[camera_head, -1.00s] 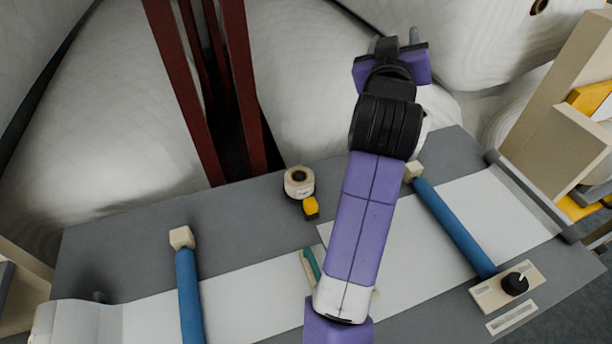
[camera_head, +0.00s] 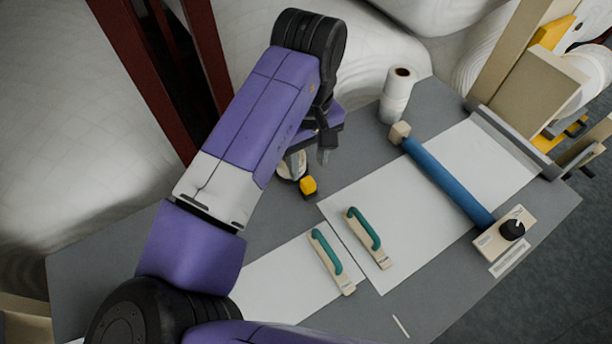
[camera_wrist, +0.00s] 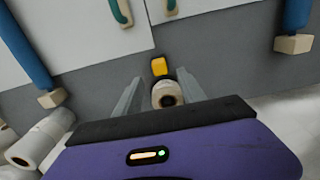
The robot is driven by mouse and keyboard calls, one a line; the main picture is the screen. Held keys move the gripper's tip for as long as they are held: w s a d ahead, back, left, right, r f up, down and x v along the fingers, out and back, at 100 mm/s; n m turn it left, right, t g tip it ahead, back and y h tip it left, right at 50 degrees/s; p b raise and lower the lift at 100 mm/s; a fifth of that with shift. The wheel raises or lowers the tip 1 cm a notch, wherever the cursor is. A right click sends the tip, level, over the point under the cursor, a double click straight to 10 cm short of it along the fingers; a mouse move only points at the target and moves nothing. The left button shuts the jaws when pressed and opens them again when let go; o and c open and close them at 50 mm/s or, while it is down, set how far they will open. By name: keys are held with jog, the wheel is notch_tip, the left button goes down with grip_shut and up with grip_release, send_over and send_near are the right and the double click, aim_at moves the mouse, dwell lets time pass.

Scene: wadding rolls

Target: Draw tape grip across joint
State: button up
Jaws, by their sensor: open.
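The yellow tape grip (camera_head: 308,187) sits on the grey table at the front of the cream tape roll (camera_head: 291,177). In the wrist view, the yellow grip (camera_wrist: 159,66) lies just beyond the roll (camera_wrist: 167,95). My gripper (camera_head: 310,156) is open above the roll and partly hides it in the head view. In the wrist view my gripper's fingers (camera_wrist: 158,82) stand either side of the roll; contact cannot be told. The joint is a narrow gap between the left white sheet (camera_head: 275,284) and the right white sheet (camera_head: 420,215).
Two teal-handled blocks, left (camera_head: 329,262) and right (camera_head: 369,238), flank the joint. A blue bar (camera_head: 448,181) crosses the right sheet. Large pale wadding rolls (camera_head: 245,35) and dark red posts (camera_head: 150,85) are behind.

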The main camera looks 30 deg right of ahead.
aim_at(308, 181)
jog(key=shift+f+p, duration=0.35)
jog(key=shift+f, duration=3.55)
grip_shut()
jog(key=shift+w+r, duration=0.1)
